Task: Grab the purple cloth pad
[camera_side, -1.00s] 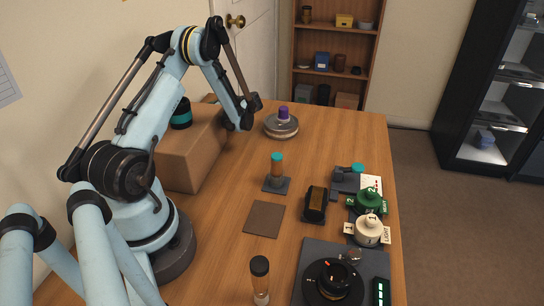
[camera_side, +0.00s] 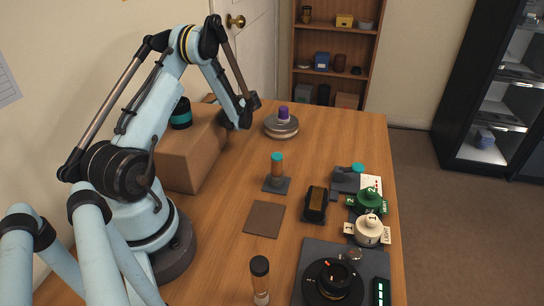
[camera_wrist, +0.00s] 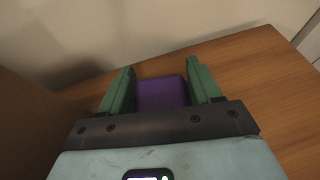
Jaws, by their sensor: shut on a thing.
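The purple cloth pad (camera_wrist: 162,93) shows in the wrist view as a purple block between the two green fingers of my gripper (camera_wrist: 160,78). The fingers stand at its left and right sides, and my gripper is shut on it. The pad's lower end is hidden by the dark gripper bar. In the side view my arm reaches to the back left of the desk, behind the cardboard box. The fingers and the held pad cannot be made out there.
A cardboard box (camera_side: 184,158) stands close to my gripper. A round stack with a purple-topped piece (camera_side: 283,112) is to its right. The back right of the desk (camera_side: 340,130) is clear.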

